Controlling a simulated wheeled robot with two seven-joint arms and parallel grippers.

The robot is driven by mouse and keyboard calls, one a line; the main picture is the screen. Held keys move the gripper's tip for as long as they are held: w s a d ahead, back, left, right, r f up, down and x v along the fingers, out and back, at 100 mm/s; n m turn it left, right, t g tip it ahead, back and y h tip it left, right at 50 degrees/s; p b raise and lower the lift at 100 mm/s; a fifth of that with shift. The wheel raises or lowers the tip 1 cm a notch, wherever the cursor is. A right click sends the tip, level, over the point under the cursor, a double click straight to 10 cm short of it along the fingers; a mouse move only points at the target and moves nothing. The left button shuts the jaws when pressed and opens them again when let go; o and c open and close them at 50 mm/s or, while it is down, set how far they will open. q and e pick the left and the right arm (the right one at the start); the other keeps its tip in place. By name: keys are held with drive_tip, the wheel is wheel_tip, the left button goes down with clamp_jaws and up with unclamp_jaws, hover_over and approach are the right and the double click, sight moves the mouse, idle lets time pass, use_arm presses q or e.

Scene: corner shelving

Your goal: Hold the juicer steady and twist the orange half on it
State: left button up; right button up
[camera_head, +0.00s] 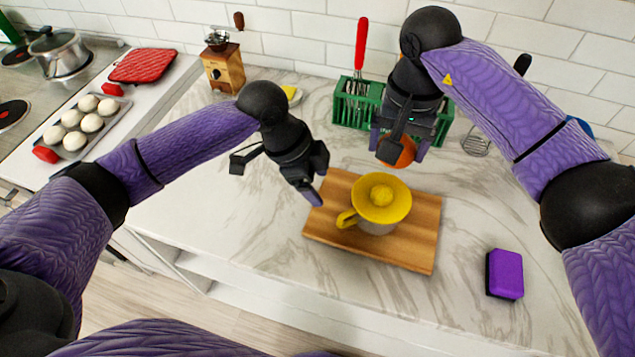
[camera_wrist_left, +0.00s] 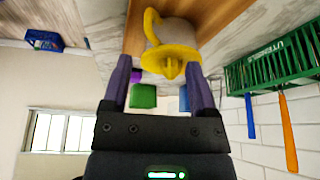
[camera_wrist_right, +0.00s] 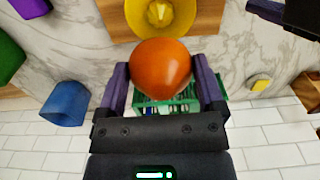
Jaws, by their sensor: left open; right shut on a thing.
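The yellow juicer (camera_head: 380,204) stands upright on a wooden board (camera_head: 420,235), its yellow handle toward the left and its ribbed cone on top. My left gripper (camera_head: 315,190) is open and empty, beside the juicer on its left. In the left wrist view the juicer (camera_wrist_left: 172,55) shows beyond the open fingers (camera_wrist_left: 160,85). My right gripper (camera_head: 400,150) is shut on the orange half (camera_head: 403,153), above and behind the juicer, apart from it. In the right wrist view the orange half (camera_wrist_right: 160,68) fills the space between the fingers (camera_wrist_right: 160,85); its cut face is hidden.
A green utensil rack (camera_head: 352,105) stands behind, near the tiled wall. A purple sponge (camera_head: 507,272) lies at right. A wooden grinder (camera_head: 223,65), a tray of pale round items (camera_head: 85,122) and a red pad (camera_head: 143,65) are at left. The counter in front of the board is clear.

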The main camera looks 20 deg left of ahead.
sight(340, 221)
use_arm(q)
drive_tip(key=x, duration=0.8)
drive_tip(key=s+x, duration=0.1)
drive_tip(key=x, duration=0.3)
drive_tip(key=shift+s+d, duration=0.1)
drive_tip(key=shift+d, duration=0.05)
drive_tip(key=shift+g, duration=0.3)
clamp_jaws()
drive_tip(key=shift+c, duration=1.9)
unclamp_jaws()
